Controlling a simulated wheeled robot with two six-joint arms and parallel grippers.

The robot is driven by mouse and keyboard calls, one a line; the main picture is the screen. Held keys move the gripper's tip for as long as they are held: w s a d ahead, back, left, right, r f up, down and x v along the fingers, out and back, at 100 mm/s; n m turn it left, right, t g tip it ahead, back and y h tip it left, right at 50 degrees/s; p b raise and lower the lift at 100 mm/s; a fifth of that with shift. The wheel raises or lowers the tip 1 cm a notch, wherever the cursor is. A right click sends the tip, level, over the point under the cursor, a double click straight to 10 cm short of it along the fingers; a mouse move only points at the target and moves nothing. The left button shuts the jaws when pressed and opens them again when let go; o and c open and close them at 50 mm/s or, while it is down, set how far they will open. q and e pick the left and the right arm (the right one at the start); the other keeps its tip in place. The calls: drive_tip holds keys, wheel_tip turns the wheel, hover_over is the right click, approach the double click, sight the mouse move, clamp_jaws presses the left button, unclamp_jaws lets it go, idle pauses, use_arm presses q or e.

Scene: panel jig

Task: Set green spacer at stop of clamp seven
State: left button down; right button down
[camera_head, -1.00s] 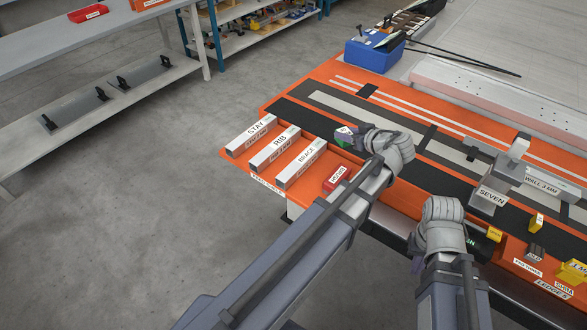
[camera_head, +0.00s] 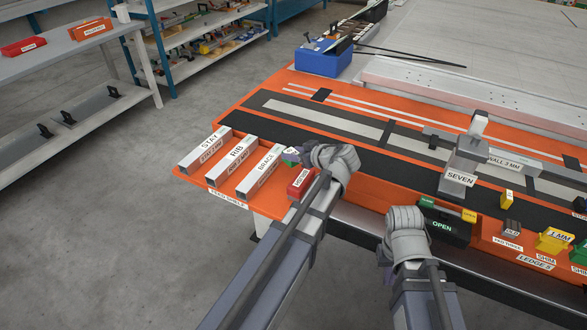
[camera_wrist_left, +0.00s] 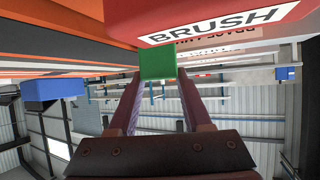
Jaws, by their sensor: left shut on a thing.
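The green spacer (camera_head: 291,155) is between the fingers of my left gripper (camera_wrist_left: 157,78), which is shut on it; its green face also shows in the left wrist view (camera_wrist_left: 157,62). In the head view the gripper is near the right end of the BRACE bar, above and behind a red block (camera_head: 301,183). Clamp seven (camera_head: 460,172), a grey block labelled SEVEN, stands on the dark strip to the right, apart from the spacer. Its stop cannot be made out. My right gripper (camera_head: 405,222) is near the table's front edge; its fingers are hidden.
Bars labelled STAY (camera_head: 205,150), RIB (camera_head: 235,160) and BRACE (camera_head: 262,175) lie at the table's left end. A black OPEN box (camera_head: 443,226) is beside my right gripper. Yellow and dark pieces stand on the ledges at right. The dark strip between spacer and clamp looks clear.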

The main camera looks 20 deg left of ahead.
use_arm(q)
drive_tip(key=shift+f+b, duration=1.8)
drive_tip(key=shift+b, duration=0.05)
drive_tip(key=shift+f, duration=0.1)
drive_tip(key=shift+c, duration=1.7)
unclamp_jaws()
